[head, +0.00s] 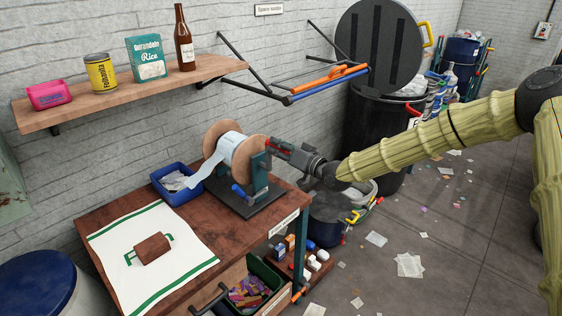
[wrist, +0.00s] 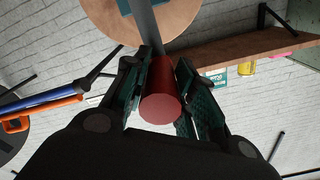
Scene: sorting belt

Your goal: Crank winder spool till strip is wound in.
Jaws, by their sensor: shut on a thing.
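The winder spool (head: 222,137) has brown round flanges and stands on a dark base with teal posts at the back of the brown table. A pale strip (head: 205,169) is wrapped on its core, and its loose end hangs down to the left into a blue bin (head: 157,180). My gripper (head: 277,146) is at the right side of the spool. In the wrist view my gripper (wrist: 160,72) is shut on the red crank handle (wrist: 161,108), with one finger pad on each side. The spool's brown flange (wrist: 110,20) shows behind the handle. Part of the crank arm is hidden.
A cloth (head: 110,249) with a brown block (head: 152,248) lies at the table's front left. A wall shelf (head: 150,89) holds several groceries. A wall rack with an orange tool (head: 325,79) hangs above right. A black bin (head: 365,125) stands behind my arm.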

